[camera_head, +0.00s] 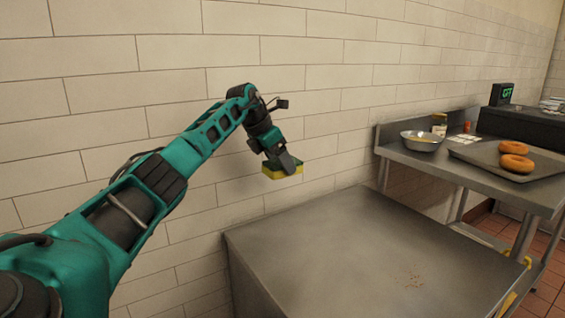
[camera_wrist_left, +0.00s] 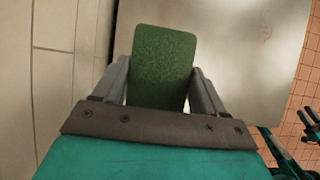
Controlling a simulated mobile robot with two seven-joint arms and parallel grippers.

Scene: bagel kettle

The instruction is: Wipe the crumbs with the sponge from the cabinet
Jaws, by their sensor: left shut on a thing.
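My left gripper (camera_head: 285,165) is shut on a sponge (camera_head: 283,171), yellow with a dark green layer. It holds the sponge in the air, close to the tiled wall and above the far left edge of the steel cabinet top (camera_head: 340,245). In the left wrist view the sponge's green face (camera_wrist_left: 162,65) shows between the two fingers of my left gripper (camera_wrist_left: 160,88). A small patch of brown crumbs (camera_head: 413,279) lies on the front right part of the cabinet top, apart from the sponge. My right gripper is not in view.
A steel table (camera_head: 455,171) stands to the right, with a metal bowl (camera_head: 422,141), a jar (camera_head: 439,123) and a tray (camera_head: 482,155) with two bagels (camera_head: 515,163). A dark device (camera_head: 501,94) stands behind. Apart from the crumbs, the cabinet top is clear.

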